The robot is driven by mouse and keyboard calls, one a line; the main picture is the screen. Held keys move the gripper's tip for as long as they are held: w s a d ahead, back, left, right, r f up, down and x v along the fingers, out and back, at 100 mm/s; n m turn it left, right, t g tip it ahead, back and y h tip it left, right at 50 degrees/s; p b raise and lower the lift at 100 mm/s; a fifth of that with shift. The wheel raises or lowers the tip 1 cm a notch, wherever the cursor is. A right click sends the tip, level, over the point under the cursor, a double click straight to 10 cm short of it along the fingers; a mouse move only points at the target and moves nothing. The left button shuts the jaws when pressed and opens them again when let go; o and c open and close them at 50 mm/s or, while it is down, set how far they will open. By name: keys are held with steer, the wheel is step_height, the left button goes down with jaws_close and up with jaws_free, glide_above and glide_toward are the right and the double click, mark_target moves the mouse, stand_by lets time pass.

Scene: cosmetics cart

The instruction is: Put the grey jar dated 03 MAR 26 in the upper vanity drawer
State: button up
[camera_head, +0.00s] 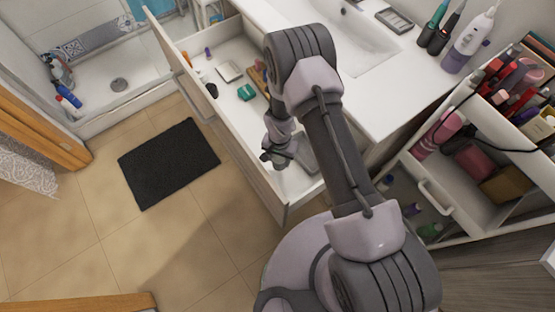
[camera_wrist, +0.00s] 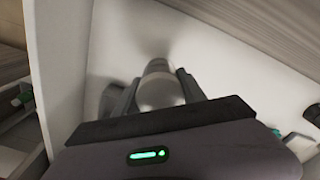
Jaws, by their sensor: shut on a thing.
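My gripper (camera_head: 276,158) is low over the near end of the open vanity drawer (camera_head: 242,160), inside its front panel. In the wrist view a grey rounded jar (camera_wrist: 160,92) sits between the two fingers, which are shut on it. No date can be read on the jar. A pale flat surface lies behind it in the wrist view. Whether the jar touches the drawer floor I cannot tell. In the head view my arm and gripper hide most of the jar.
The far part of the drawer holds small items, among them a green item (camera_head: 246,92) and a pale box (camera_head: 229,71). The basin counter (camera_head: 385,95) borders the drawer on the right. A cart (camera_head: 480,205) full of cosmetics stands further right. A dark mat (camera_head: 168,162) lies on the floor.

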mark_target(279, 166)
step_height(279, 166, down, 6)
steer(key=shift+r+b, duration=0.25)
steer(key=shift+b, duration=0.45)
steer(key=shift+f, duration=0.2)
steer(key=o, duration=1.5)
